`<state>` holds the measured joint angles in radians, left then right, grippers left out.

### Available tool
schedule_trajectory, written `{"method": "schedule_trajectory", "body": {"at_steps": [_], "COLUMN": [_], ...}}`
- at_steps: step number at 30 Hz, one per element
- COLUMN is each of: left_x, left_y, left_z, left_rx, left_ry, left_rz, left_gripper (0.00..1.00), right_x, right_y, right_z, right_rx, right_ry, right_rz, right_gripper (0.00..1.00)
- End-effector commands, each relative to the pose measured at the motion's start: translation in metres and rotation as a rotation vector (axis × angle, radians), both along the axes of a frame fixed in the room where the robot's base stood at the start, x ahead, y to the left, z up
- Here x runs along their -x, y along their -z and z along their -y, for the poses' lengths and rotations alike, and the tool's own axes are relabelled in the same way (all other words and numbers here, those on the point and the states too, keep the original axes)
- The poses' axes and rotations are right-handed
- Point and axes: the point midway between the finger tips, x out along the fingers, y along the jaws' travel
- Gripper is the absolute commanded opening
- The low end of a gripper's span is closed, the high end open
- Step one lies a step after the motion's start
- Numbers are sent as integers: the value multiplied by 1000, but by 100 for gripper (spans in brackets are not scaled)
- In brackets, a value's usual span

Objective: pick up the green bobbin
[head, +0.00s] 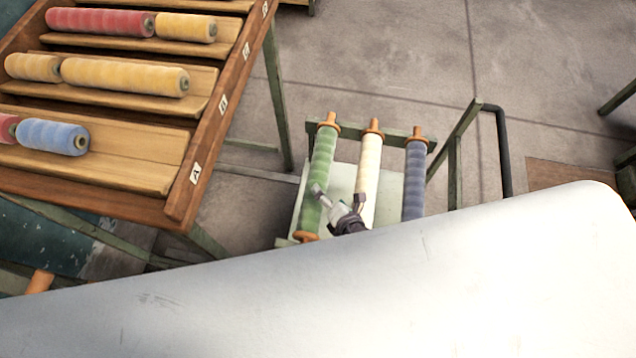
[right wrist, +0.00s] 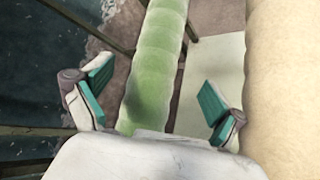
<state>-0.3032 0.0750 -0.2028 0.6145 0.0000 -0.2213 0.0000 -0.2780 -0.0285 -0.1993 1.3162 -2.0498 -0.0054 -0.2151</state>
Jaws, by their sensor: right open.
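The green bobbin (head: 322,160) is a long roll with orange ends, lying at the left of a small rack beside a cream bobbin (head: 369,165) and a blue-grey bobbin (head: 414,180). My right gripper (head: 338,194) is over the lower part of the green bobbin, towards the cream one. In the right wrist view the green bobbin (right wrist: 154,70) runs up between the two spread, teal-padded fingers (right wrist: 155,100). The fingers look apart from it, and its lower end is hidden behind the gripper body. My left gripper is not in view.
A wooden tilted rack (head: 178,150) with red, yellow and blue rolls stands at the left. The bobbin rack has a green crossbar (head: 394,132) at its far end. A green stand with a dark rail (head: 503,150) is to the right. My large white body part covers the bottom.

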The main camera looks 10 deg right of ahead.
Motion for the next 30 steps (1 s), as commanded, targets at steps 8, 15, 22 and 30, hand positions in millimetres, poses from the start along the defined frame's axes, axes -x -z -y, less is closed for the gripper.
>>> {"method": "schedule_trajectory", "body": {"at_steps": [8,15,22,30], "left_x": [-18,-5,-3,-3], "left_y": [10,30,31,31], "left_z": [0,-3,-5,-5], "left_rx": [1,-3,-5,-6], "left_ry": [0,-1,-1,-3], "left_rz": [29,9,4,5], "left_gripper": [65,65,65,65], "right_x": [-22,-51,-56,-56], "right_y": [11,28,28,28], "right_z": [-5,-12,-13,-13], "right_rx": [-3,-2,-2,-2], "right_ry": [0,1,0,0], "right_rz": [4,5,3,3], "right_gripper": [95,95,95,65]}}
